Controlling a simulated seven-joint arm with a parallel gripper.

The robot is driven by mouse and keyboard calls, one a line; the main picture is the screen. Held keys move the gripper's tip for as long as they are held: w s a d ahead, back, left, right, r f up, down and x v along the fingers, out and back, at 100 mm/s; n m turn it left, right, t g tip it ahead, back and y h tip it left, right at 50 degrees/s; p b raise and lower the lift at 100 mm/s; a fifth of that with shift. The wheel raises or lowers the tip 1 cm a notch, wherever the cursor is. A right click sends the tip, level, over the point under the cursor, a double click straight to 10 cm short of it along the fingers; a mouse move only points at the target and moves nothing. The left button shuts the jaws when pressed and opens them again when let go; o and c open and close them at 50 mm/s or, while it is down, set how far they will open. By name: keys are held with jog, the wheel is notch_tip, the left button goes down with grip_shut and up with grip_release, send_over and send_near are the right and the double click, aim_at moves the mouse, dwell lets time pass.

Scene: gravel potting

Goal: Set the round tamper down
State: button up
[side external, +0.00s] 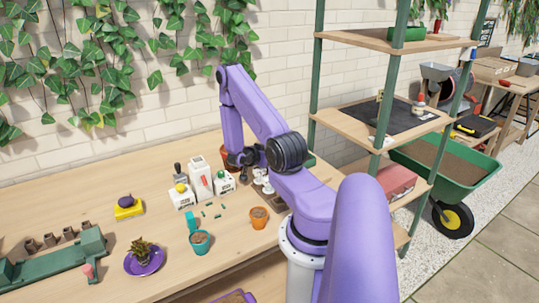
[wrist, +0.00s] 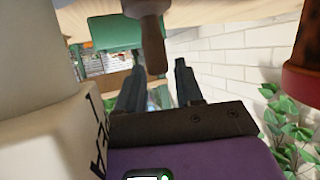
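A brown rounded handle (wrist: 150,35), which looks like the round tamper's, reaches in from the top edge of the wrist view, where the scene looks upside down. In the side external view my gripper (side external: 242,160) is low over the back of the bench, beside white containers. I cannot pick out the tamper there.
A white bottle (side external: 200,181), a yellow-topped box (side external: 182,200) and a green-topped box (side external: 223,184) stand close by. A large pale container (wrist: 45,120) crowds the wrist view's left; a reddish-brown pot (wrist: 303,60) is right. An orange pot (side external: 259,218) and teal pot (side external: 200,243) stand in front.

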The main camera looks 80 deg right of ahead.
jog(key=shift+o, duration=0.7)
jog(key=shift+r, duration=0.55)
jog(key=v, duration=1.2)
jog(key=shift+r, duration=0.2)
